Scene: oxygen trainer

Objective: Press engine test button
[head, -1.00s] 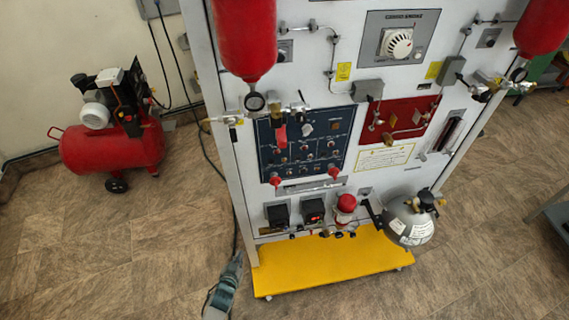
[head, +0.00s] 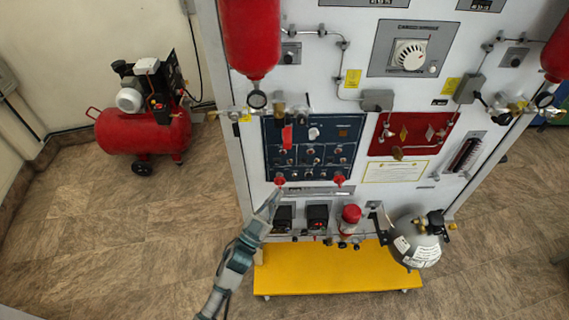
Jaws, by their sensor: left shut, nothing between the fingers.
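The oxygen trainer panel (head: 232,155) stands upright ahead, white and grey. A dark blue control panel (head: 345,125) on it carries small knobs, switches and a red lever (head: 287,138). Two red knobs sit at its lower edge, a left one (head: 280,181) and a right one (head: 339,181). Which control is the engine test button is too small to tell. My left gripper (head: 275,196) is shut and empty, its tip just below the left red knob; whether it touches cannot be told. My right gripper is not in view.
Two black boxed gauges (head: 317,217) and a red-capped cylinder (head: 350,217) sit below the blue panel. A grey round tank (head: 415,245) juts out at the lower right, above the yellow base (head: 325,272). A red compressor (head: 145,130) stands on the floor at left.

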